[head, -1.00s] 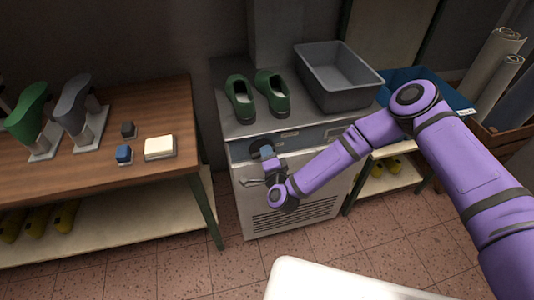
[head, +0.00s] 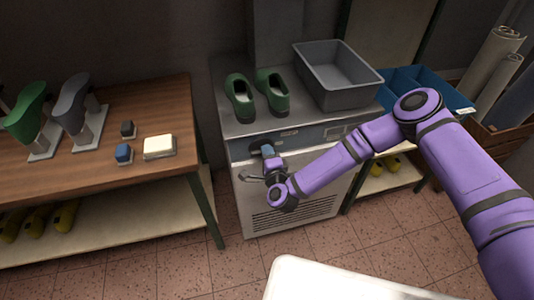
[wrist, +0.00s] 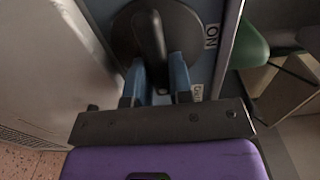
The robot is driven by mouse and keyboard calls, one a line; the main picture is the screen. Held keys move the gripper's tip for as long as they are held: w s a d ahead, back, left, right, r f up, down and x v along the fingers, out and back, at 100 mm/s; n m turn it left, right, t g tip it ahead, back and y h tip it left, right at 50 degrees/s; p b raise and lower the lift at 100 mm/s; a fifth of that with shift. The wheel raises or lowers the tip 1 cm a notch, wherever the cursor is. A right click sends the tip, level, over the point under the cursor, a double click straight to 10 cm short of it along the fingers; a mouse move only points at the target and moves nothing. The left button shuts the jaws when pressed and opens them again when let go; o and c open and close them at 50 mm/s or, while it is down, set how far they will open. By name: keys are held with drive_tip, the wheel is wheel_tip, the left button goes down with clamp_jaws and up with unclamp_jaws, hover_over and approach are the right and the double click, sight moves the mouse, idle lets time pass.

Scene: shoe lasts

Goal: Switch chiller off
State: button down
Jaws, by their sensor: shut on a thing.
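The chiller (head: 300,195) is a grey metal cabinet with a vented front and a blue-grey control strip near its top. In the wrist view its dark round switch knob (wrist: 124,40) has a raised bar handle (wrist: 148,32). An ON label (wrist: 211,36) is right of the knob, and a second label (wrist: 197,92), partly hidden by a finger, is lower right. My gripper (wrist: 157,72) is shut on the knob's handle, with a blue finger on each side. In the head view my gripper (head: 269,157) is at the upper left of the chiller's front and hides much of the knob.
Green shoes (head: 257,95) and a grey bin (head: 338,78) stand on the chiller. A wooden bench (head: 100,180) with shoe lasts and small blocks is to the left. A blue tray (head: 448,100) stands on a shelf to the right. The tiled floor in front of the chiller is partly clear.

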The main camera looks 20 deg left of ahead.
drive_tip(key=c, duration=1)
unclamp_jaws()
drive_tip(key=v, duration=1.1)
drive_tip(key=shift+w+a, duration=0.1)
